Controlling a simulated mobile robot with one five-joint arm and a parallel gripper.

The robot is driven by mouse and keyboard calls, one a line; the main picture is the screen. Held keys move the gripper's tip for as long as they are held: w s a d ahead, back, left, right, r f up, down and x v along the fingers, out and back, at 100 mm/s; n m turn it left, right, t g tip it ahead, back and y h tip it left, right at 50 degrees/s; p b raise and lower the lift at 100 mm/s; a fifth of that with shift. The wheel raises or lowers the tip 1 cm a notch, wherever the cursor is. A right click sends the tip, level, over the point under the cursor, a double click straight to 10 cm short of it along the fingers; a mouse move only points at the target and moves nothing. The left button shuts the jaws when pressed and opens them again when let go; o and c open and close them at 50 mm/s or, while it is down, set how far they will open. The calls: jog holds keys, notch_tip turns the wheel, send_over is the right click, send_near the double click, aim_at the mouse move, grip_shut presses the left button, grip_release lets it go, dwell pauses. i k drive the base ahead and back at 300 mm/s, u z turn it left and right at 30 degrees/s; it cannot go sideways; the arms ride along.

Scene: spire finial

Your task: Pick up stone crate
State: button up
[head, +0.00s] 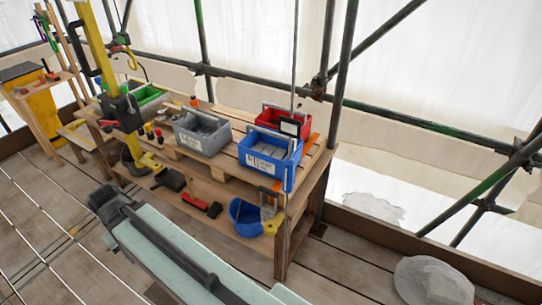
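A grey crate (207,148) with a pale label and a handle stands on the wooden workbench, left of a blue crate (275,173). Grey pieces show inside it. My pale green arm reaches in from the bottom edge. Its dark end (106,203), which seems to be my gripper, is in front of the bench, to the lower left of the grey crate and apart from it. Its fingers cannot be made out.
A blue bucket (243,216) sits on the lower shelf. Scaffold poles run behind. A grey stone (432,282) lies at the lower right.

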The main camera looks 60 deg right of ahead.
aim_at(263, 150)
jog(key=i, duration=0.85)
jog(key=u, duration=0.05)
